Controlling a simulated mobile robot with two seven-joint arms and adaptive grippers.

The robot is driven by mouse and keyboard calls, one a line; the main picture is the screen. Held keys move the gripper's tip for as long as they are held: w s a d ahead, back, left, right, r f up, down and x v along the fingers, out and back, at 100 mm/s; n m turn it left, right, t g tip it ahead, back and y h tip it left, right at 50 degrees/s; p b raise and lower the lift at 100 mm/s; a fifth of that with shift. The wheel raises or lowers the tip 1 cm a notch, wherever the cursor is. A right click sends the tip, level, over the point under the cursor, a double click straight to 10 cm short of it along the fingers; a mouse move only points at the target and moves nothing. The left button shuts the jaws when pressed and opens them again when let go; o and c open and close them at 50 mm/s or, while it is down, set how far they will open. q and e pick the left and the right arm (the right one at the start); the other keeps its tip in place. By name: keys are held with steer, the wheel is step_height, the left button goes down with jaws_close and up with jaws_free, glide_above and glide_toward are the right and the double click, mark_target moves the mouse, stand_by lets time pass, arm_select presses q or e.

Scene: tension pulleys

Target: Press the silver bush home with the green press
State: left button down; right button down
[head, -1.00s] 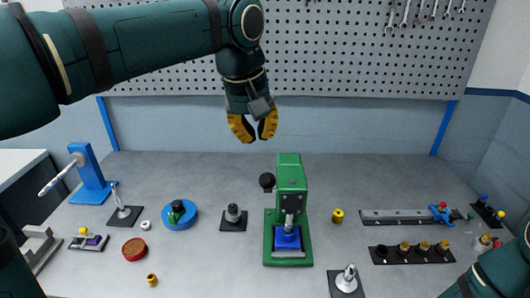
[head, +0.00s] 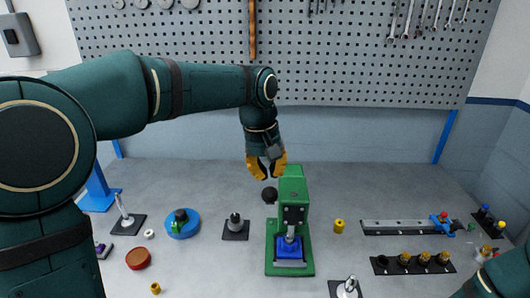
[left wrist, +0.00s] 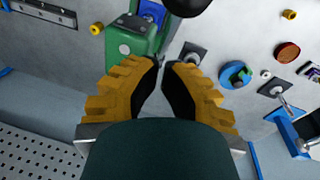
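The green press (head: 292,205) stands at the middle of the bench. Its lever ends in a black ball knob (head: 270,195), also at the top of the left wrist view (left wrist: 194,6). A blue block (head: 289,248) sits on its base under the silver ram (head: 290,232). I cannot tell the silver bush apart from the ram. My left gripper (head: 265,178) points down just above and behind the knob, apart from it. Its yellow fingers are empty, with a narrow gap between the tips (left wrist: 167,66). My right gripper is out of view; only part of that arm shows.
A dark fixture (head: 235,229) and a blue round holder (head: 182,223) stand left of the press. A yellow bush (head: 339,226), a long rail (head: 400,227) and a row of posts (head: 412,261) are at right. The pegboard wall (head: 350,60) rises behind.

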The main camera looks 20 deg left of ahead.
arm_select(q)
steer(key=shift+s+d+f, duration=0.3)
steer(key=shift+s+f, duration=0.2)
steer(key=shift+f, duration=0.05)
steer(key=shift+s+d+f, duration=0.3)
steer(key=shift+s+f, duration=0.2)
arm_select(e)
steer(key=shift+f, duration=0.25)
